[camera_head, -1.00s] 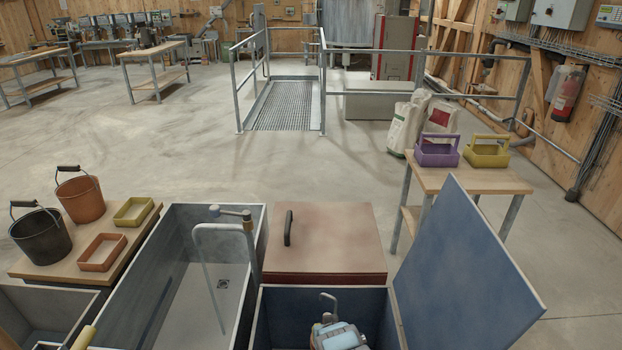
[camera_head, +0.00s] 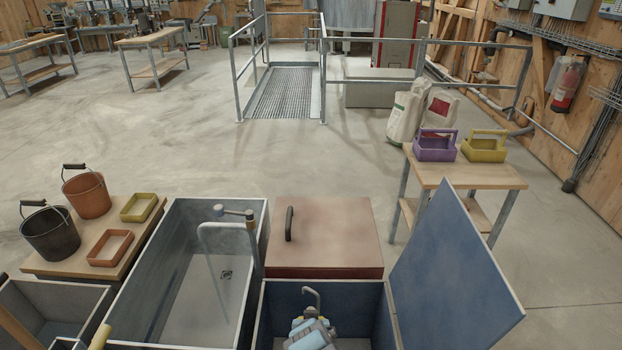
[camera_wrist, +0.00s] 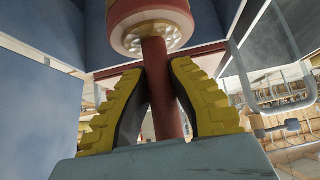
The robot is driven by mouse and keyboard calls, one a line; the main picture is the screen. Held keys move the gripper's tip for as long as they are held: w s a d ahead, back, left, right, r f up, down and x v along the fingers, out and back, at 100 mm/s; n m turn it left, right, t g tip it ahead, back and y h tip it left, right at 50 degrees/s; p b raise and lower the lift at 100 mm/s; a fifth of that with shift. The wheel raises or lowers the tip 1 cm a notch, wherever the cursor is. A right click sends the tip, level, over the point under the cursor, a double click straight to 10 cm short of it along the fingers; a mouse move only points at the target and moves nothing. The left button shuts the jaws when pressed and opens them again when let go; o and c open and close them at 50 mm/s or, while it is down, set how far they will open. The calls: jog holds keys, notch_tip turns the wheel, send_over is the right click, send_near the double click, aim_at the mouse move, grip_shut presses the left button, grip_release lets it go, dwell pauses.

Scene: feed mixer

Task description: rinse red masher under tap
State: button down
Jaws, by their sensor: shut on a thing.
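My gripper (camera_wrist: 160,75) has yellow ribbed fingers in the wrist view. It is shut on the red shaft of the red masher (camera_wrist: 155,95). A thick, round red part with a pale, patterned end face (camera_wrist: 150,35) lies at the upper end of the shaft. In the head view, light blue and grey parts of my arm are inside the open blue bin; the fingers and masher cannot be made out there. The tap (camera_head: 228,228) rises at the right side of the grey sink (camera_head: 170,300). A thin pale streak runs below its spout.
The blue bin's open lid (camera_head: 455,265) stands up on the right. A closed reddish-lidded box (camera_head: 335,235) is behind the bin. Buckets (camera_head: 50,233) and small trays stand on a table left of the sink.

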notch_tip(320, 180, up, 32)
jog(key=p, duration=3)
jog(key=shift+p, duration=0.4)
